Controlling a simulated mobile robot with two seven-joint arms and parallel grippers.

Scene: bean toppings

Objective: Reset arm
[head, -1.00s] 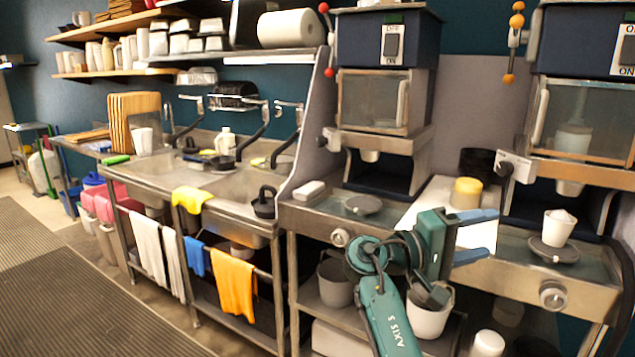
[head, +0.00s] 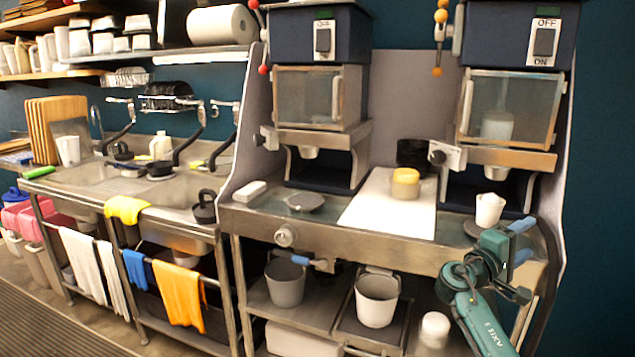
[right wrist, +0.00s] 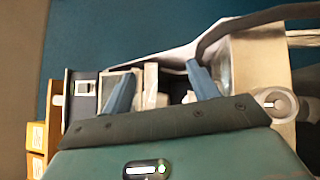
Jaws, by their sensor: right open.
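My right gripper (head: 522,241) is at the lower right of the head view, in front of the right end of the metal counter. Its two blue fingers are apart with nothing between them. The fingers also show spread apart in the right wrist view (right wrist: 160,88). The arm is folded in close, below and right of a white cup (head: 490,209). The cup stands upright on a dark round plate (head: 474,230) under the right machine, clear of the fingers. My left gripper is in neither current view.
Two dispensing machines stand on the counter, one left (head: 318,95) and one right (head: 508,110). A sink (head: 165,190) is at left. Floor shows at lower left.

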